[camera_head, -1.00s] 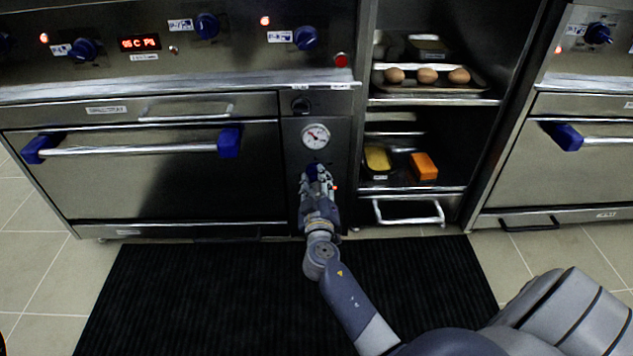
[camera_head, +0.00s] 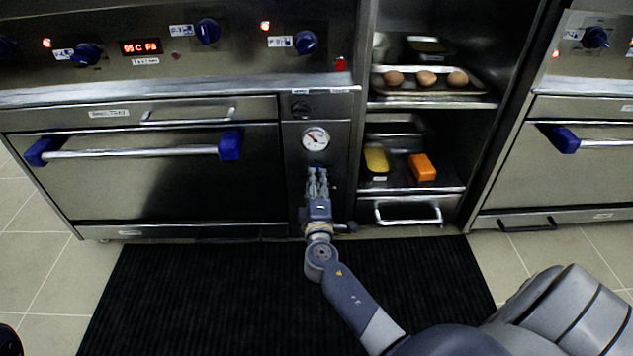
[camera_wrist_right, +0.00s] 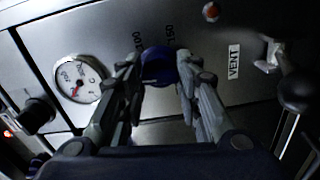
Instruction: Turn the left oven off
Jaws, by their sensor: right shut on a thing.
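The left oven (camera_head: 95,190) has a steel door with a long handle and blue end brackets. A narrow control panel (camera_head: 345,145) with a round dial gauge (camera_head: 316,139) adjoins its right side. My right gripper (camera_head: 317,172) is at this panel, below the gauge. In the right wrist view its fingers are shut around a blue knob (camera_wrist_right: 158,64), one finger on each side. Temperature marks show beside the knob, and a small indicator lamp (camera_wrist_right: 211,11) looks dull. In the head view the gripper hides the knob. My left gripper does not show.
Open shelves (camera_head: 455,190) right of the panel hold a tray with eggs (camera_head: 426,79), a yellow block (camera_head: 376,160) and an orange block (camera_head: 422,167). Another oven (camera_head: 590,180) stands at the right. A black mat (camera_head: 200,300) covers the floor in front.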

